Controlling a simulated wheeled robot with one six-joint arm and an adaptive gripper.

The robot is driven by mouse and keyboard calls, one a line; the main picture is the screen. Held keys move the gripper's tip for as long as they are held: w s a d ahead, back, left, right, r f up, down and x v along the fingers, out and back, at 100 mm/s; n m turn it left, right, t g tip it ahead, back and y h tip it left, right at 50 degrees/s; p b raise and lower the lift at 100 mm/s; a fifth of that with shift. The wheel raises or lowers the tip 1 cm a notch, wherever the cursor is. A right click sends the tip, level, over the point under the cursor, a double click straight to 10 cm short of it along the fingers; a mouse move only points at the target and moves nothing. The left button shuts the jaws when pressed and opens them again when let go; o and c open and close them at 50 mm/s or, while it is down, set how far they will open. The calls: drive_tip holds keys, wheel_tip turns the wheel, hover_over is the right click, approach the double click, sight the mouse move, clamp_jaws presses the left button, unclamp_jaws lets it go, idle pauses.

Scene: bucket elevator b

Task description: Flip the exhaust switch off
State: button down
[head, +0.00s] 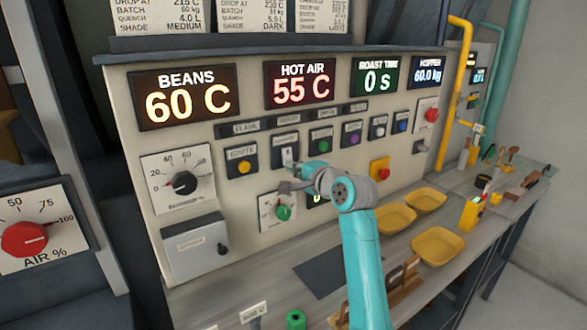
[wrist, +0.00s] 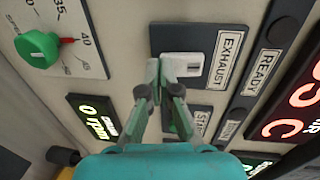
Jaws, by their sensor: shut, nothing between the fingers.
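The exhaust switch (wrist: 183,63) is a white rocker on a dark plate, with an EXHAUST label (wrist: 229,60) beside it in the wrist view. In the head view the switch (head: 287,155) is on the panel below the hot air display, its label too small to read. My gripper (wrist: 160,74) is shut and empty. Its fingertips are at the lower left edge of the rocker in the wrist view and cover part of the plate. I cannot tell whether they touch it.
A yellow ignite button (head: 243,167) is left of the switch and a green button (head: 320,146) right of it. A green knob (head: 283,212) is below. A red stop button (head: 380,169) is further right. Yellow trays (head: 437,245) stand on the bench.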

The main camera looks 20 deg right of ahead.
drive_tip(key=shift+w, duration=0.1)
idle(0.3)
drive_tip(key=shift+w+a+f+t, duration=0.15)
drive_tip(key=shift+w+t, duration=0.15)
drive_tip(key=shift+t, duration=0.1)
